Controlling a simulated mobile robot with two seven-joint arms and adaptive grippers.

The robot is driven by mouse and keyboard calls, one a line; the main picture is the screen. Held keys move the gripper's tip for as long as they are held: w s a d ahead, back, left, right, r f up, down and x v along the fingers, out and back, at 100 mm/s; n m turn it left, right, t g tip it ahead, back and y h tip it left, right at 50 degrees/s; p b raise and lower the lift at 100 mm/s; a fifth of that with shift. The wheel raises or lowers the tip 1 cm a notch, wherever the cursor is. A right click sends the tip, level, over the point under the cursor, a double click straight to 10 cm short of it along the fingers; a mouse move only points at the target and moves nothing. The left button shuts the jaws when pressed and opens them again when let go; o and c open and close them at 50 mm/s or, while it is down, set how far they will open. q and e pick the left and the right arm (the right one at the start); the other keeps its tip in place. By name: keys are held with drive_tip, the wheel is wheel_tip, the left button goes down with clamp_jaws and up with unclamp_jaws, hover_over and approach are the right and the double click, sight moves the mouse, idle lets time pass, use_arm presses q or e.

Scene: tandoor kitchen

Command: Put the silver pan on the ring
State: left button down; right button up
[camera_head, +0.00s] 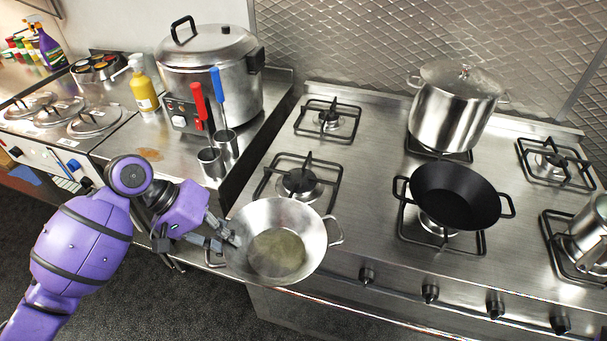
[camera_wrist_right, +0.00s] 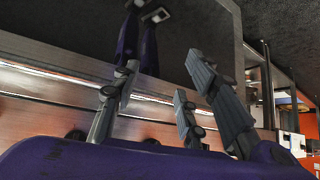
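The silver pan (camera_head: 277,240) is a shallow round pan with a brownish patch inside. It is over the front-left part of the stove and overhangs the front edge. My left gripper (camera_head: 226,238) is closed on the pan's left side. The front-left ring (camera_head: 300,183), a burner with a black grate, is just behind the pan, which covers its front edge. My right gripper (camera_wrist_right: 160,85) shows only in the wrist view, with fingers apart and nothing between them.
A black wok (camera_head: 455,196) sits on the front-middle burner, with a steel pot (camera_head: 455,110) behind it. A steel pot (camera_head: 588,238) stands at the right edge. The back-left burner (camera_head: 328,118) is bare.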

sight(242, 222)
use_arm(q)
drive_tip(key=w, duration=0.1)
drive_tip(key=w+d, duration=0.1)
drive_tip(key=w, duration=0.1)
drive_tip(key=w+d+r+b, duration=0.1)
drive_tip(key=w, duration=0.1)
drive_tip(key=w+d+r+n+t+b, duration=0.1)
drive_tip(key=w+d+r+b, duration=0.1)
drive_tip(key=w+r, duration=0.45)
drive_tip(key=w+d+r+n+t+b, duration=0.1)
drive_tip(key=w+r+n+b, duration=0.2)
drive_tip(key=w, duration=0.6)
drive_tip(key=shift+m, duration=0.6)
wheel_tip(242, 222, down, 9)
drive_tip(key=shift+w+d, duration=0.1)
drive_tip(key=shift+w, duration=0.05)
use_arm(e)
wheel_tip(242, 222, down, 6)
drive_tip(key=s+d, duration=0.2)
drive_tip(key=s, duration=0.1)
drive_tip(key=shift+f+g, duration=0.2)
drive_tip(key=shift+g, duration=0.1)
drive_tip(key=shift+d+r, duration=0.1)
drive_tip(key=shift+d, duration=0.05)
